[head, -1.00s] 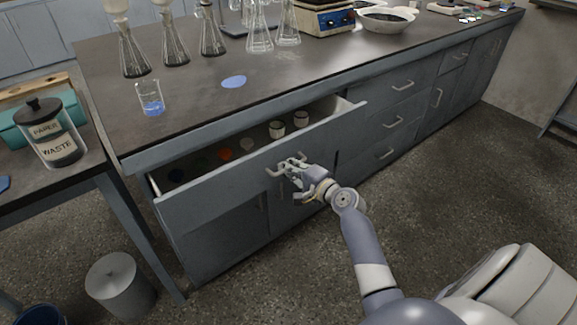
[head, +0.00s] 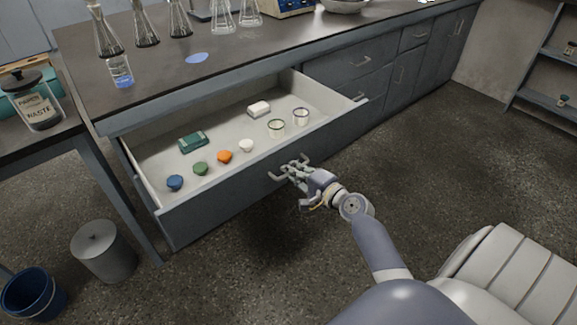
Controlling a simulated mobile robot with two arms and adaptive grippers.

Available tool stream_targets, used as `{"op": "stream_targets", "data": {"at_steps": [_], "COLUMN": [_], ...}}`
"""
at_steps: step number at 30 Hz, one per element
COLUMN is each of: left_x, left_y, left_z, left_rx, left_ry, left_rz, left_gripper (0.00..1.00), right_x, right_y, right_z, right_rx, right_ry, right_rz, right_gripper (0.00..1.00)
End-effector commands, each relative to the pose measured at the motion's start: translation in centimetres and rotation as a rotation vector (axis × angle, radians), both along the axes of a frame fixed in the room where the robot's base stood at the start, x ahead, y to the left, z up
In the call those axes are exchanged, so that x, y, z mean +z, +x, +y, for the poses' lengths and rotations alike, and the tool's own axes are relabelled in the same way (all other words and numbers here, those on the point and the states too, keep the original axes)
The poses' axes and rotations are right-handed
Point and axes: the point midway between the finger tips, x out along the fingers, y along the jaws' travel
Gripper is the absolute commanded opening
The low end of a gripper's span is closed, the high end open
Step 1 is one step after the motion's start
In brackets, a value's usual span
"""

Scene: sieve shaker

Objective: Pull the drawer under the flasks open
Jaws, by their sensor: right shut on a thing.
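The drawer (head: 215,213) under the flasks stands far out of the bench, its inside in plain view. My right gripper (head: 291,171) is shut on the drawer's handle (head: 276,177) at the middle of its front. Flasks (head: 144,28) stand on the bench top above the drawer. In the drawer lie a blue stopper (head: 175,182), a green one (head: 200,168), an orange one (head: 224,157), a white one (head: 246,146), a green box (head: 192,141), a white block (head: 258,108) and two cups (head: 276,128). My left gripper is out of view.
A beaker with blue liquid (head: 120,71) stands near the bench edge above the drawer. A waste jar (head: 38,103) is on the side table at left. A grey bin (head: 103,250) and a blue bucket (head: 31,292) stand on the floor. The floor right of the drawer is clear.

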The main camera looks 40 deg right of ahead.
Motion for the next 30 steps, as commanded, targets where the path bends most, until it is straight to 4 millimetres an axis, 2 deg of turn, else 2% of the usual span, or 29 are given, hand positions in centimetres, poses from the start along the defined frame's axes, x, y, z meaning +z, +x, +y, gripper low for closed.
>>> {"op": "stream_targets", "data": {"at_steps": [6, 19, 20, 21, 30], "left_x": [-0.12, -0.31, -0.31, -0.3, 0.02], "left_y": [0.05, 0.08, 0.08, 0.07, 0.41], "left_z": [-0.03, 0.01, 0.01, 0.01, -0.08], "left_rx": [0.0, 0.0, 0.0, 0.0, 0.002], "left_ry": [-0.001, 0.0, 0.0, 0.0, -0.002], "left_rz": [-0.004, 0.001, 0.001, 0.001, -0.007], "left_gripper": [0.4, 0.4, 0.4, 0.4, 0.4], "right_x": [0.15, 0.2, 0.2, 0.2, 0.11], "right_y": [-0.74, -0.84, -0.84, -0.84, -0.88], "right_z": [-0.11, -0.15, -0.15, -0.15, -0.12], "right_rx": [-0.001, -0.002, -0.002, -0.002, -0.001], "right_ry": [-0.001, -0.001, -0.001, -0.001, 0.0], "right_rz": [-0.002, -0.004, -0.004, -0.004, -0.002], "right_gripper": [0.0, 0.0, 0.13, 0.16, 0.16]}}
